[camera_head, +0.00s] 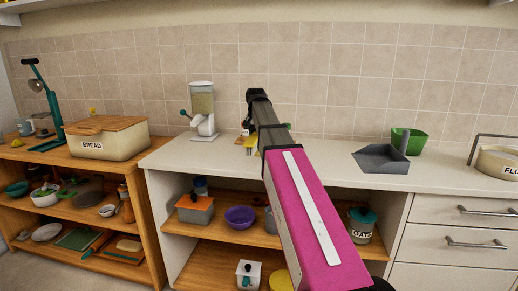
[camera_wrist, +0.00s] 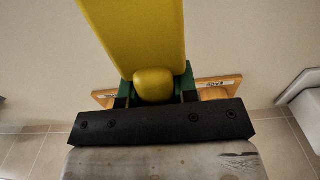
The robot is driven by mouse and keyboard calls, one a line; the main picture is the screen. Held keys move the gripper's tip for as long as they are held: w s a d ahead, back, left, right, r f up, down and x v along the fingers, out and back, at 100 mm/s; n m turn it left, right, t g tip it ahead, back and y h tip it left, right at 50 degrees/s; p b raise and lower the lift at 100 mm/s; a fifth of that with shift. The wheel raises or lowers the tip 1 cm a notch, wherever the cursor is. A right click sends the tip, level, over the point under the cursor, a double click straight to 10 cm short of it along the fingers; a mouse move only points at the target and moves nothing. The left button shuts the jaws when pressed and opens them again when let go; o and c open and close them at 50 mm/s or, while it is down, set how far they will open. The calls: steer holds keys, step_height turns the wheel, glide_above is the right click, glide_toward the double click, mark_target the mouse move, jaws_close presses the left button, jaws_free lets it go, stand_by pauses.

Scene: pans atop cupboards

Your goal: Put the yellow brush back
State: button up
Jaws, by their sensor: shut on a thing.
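The yellow brush (camera_wrist: 140,35) fills the upper middle of the wrist view, its rounded end (camera_wrist: 155,85) between the green fingers of my gripper (camera_wrist: 155,92). My gripper is shut on it. My arm hides most of the gripper and brush there. I cannot tell whether the brush touches the counter.
A wooden piece with small labels (camera_wrist: 218,87) lies behind my fingers. A white-based dispenser (camera_head: 202,112) stands left of my wrist. A grey dustpan-like scoop (camera_head: 381,158) and a green container (camera_head: 410,141) are to the right. The counter between is clear.

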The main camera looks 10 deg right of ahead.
steer(key=shift+w+d+f, duration=0.5)
steer(key=shift+d+f, duration=0.1)
steer(key=shift+d, duration=0.2)
steer(key=shift+f, duration=1.95)
steer(key=o, duration=0.9)
steer(key=shift+f, duration=0.1)
steer(key=shift+c, duration=0.2)
step_height(320, 180, up, 12)
steer(key=shift+s+r, duration=0.1)
steer(key=shift+r, duration=0.05)
